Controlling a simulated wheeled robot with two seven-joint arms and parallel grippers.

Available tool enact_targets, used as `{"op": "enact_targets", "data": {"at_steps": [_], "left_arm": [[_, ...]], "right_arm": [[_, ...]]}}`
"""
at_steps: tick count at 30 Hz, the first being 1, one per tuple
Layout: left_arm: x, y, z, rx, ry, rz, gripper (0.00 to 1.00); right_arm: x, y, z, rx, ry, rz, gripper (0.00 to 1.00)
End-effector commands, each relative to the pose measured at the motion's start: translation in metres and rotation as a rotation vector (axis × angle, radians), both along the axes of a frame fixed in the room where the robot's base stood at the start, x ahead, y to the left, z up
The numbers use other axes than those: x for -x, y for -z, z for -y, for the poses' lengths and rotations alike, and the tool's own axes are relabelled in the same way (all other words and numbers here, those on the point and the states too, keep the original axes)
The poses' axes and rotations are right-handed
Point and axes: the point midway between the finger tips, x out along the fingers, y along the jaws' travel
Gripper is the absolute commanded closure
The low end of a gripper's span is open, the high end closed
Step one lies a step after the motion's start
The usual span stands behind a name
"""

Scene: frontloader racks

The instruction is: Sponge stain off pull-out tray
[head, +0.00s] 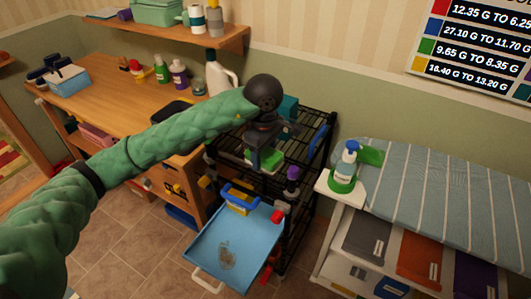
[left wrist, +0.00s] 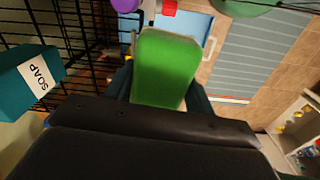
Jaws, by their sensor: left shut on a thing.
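The blue pull-out tray (head: 258,232) extends from the lower part of the black wire rack (head: 318,150), with a brownish stain (head: 227,257) on its floor near the front handle. My left gripper (head: 262,153) is at the rack's upper part, above and behind the tray. It is shut on a green sponge (head: 264,161) with a pale side; the sponge also shows between the fingers in the left wrist view (left wrist: 165,70). The sponge is apart from the stain. My right gripper is in neither view.
A teal soap box (left wrist: 28,84) stands close to the left gripper. A yellow-and-blue item (head: 240,199) sits at the tray's back. A purple-topped item (head: 292,173) is beside the rack.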

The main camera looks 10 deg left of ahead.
Motion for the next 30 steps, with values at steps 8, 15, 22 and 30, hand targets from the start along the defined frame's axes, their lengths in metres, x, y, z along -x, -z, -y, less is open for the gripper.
{"op": "enact_targets", "data": {"at_steps": [8,15,22,30], "left_arm": [[0.001,0.016,-0.016,-0.003,0.146,-0.001,0.64],[0.003,0.037,-0.035,-0.005,0.339,-0.003,0.64],[0.006,0.071,-0.066,-0.008,0.648,-0.003,0.64],[0.009,0.098,-0.089,-0.008,0.914,-0.002,0.64]], "right_arm": [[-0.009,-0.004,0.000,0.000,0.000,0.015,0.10],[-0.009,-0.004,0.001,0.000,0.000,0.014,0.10],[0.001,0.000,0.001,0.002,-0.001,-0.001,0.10],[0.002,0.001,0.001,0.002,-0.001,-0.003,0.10]]}}
